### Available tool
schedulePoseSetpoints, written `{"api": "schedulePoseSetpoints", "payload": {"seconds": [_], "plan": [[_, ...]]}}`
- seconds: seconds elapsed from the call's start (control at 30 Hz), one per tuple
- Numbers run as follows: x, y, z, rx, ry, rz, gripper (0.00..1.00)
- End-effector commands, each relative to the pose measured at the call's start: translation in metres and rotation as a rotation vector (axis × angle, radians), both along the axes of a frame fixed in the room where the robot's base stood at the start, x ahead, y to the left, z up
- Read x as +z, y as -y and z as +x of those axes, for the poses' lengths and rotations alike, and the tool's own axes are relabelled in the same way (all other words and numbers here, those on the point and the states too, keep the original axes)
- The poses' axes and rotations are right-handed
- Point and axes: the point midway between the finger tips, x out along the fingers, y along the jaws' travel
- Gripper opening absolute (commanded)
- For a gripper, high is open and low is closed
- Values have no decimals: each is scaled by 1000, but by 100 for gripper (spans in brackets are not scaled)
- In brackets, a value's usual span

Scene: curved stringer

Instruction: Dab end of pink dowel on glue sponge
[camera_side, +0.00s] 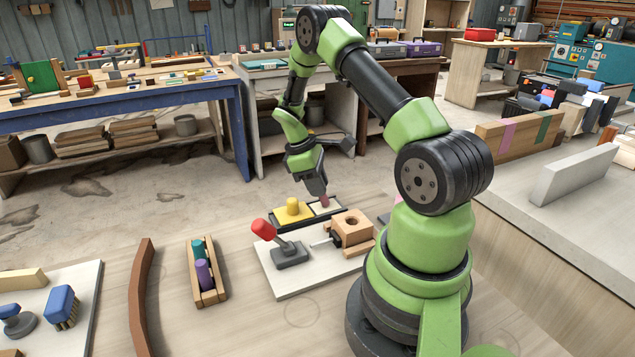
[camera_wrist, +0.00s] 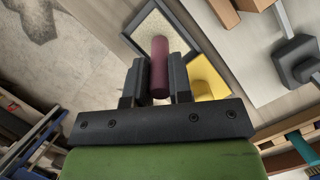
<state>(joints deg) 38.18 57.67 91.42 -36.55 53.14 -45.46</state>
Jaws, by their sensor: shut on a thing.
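My gripper (camera_side: 319,188) is shut on the pink dowel (camera_side: 325,201) and points down at the back of the work board. In the wrist view the dowel (camera_wrist: 159,68) stands between the two jaws (camera_wrist: 160,85), its far end over the pale pad (camera_wrist: 148,33). This pad, which looks like the glue sponge, lies in a black-rimmed square tray; it also shows in the side view (camera_side: 332,210). The dowel's lower end is at or just above the pad; I cannot tell if they touch. A yellow square with a knob (camera_side: 292,208) sits beside it, on the left in the side view.
A curved brown strip (camera_side: 141,299) lies farther left.

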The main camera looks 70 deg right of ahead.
Motion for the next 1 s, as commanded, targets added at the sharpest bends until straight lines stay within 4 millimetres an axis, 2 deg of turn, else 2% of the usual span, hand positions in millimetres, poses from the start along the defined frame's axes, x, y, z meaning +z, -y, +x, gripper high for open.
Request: {"api": "schedulePoseSetpoints", "payload": {"seconds": [0.47,1.0], "plan": [[2,0,0,0,1,-1,0],[46,0,0,0,2,-2,0]]}}
